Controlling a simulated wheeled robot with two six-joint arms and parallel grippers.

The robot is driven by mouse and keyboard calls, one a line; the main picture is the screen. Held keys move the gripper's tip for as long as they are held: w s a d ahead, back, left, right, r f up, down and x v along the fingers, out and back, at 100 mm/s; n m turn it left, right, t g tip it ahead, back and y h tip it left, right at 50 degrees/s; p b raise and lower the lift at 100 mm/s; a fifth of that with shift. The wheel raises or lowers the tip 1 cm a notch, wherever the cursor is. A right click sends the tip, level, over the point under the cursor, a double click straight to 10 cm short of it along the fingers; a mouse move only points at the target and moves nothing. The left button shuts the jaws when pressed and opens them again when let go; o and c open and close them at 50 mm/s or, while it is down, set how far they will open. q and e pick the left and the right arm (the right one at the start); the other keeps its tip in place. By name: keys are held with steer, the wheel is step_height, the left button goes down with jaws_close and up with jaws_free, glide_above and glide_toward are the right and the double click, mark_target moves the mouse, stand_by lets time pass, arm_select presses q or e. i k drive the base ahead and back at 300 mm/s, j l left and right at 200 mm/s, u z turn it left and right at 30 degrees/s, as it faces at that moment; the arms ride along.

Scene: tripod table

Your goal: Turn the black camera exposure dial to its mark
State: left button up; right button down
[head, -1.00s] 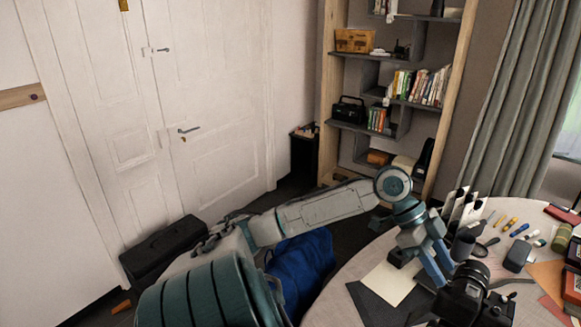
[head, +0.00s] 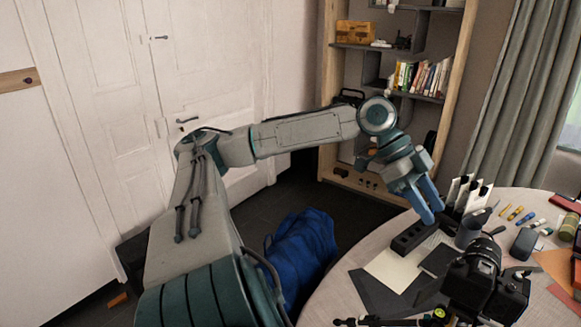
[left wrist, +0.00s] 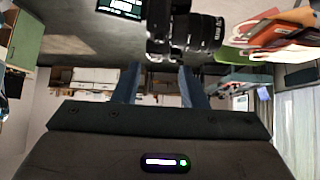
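The black camera (head: 482,282) stands at the right front of the round table, its lens pointing toward the back. It also shows upside down at the top of the left wrist view (left wrist: 178,30). I cannot make out the exposure dial or its mark. My left gripper (head: 432,207) is above the table, behind and left of the camera, apart from it, fingers pointing down. In the left wrist view its two blue fingers (left wrist: 160,88) stand apart with nothing between them. My right gripper is not in view.
A black block with holes (head: 412,238) lies below the left gripper. A dark cup (head: 470,230), upright cards (head: 470,195), pens and a grey pouch (head: 524,242) crowd the back right. Dark and cream sheets (head: 397,268) cover the left of the table (head: 335,290).

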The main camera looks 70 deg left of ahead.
mark_target(511, 288)
steer(key=k+l, duration=0.15)
steer(key=k, duration=0.4)
steer(key=k+l, duration=0.1)
steer(key=k, duration=0.45)
